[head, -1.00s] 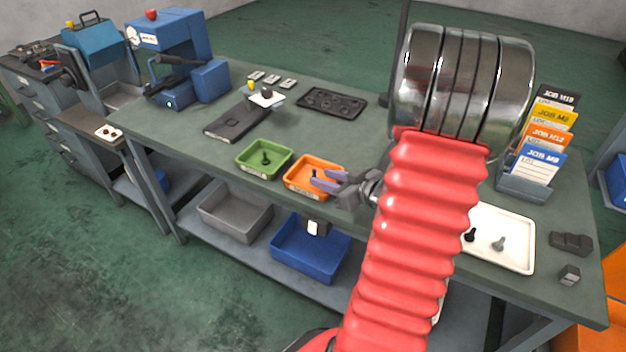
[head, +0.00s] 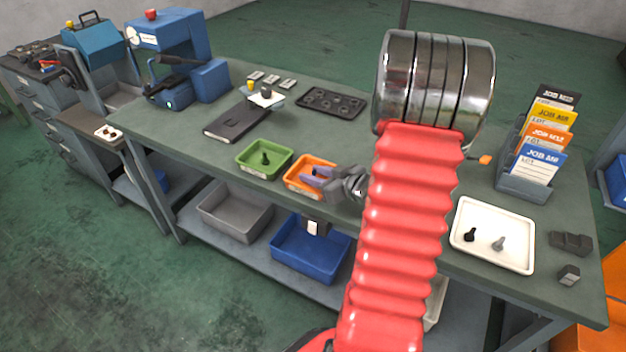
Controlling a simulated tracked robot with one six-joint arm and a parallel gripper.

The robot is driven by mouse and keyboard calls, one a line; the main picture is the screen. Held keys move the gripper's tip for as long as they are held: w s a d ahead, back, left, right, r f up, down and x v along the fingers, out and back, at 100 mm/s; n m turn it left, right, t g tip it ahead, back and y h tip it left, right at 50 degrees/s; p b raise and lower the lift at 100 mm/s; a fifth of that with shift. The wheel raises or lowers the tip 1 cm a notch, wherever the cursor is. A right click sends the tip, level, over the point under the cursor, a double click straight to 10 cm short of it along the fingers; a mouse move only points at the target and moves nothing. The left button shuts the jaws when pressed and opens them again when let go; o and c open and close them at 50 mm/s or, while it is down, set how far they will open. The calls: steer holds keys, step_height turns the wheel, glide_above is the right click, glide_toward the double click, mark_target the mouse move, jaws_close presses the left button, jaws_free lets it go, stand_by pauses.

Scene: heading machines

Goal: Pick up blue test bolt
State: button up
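My gripper (head: 313,176) reaches in from the right over the orange tray (head: 291,186). Its two purple-grey fingers are apart and point left. I cannot make out a bolt between them; the fingers cover much of the tray's inside. No bolt that is clearly blue shows. A dark bolt (head: 265,159) stands in the green tray (head: 247,168). A black bolt (head: 470,235) and a grey bolt (head: 498,243) are in the white tray (head: 510,262) on the right.
A rack of job cards (head: 527,185) stands at the right rear. Dark blocks (head: 570,243) lie at the bench's right end. A black binder (head: 237,122) and a dark tray with recesses (head: 331,103) lie behind the small trays. A blue bin (head: 310,262) sits on the lower shelf.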

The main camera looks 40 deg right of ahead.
steer(key=shift+c, duration=0.5)
jaws_close()
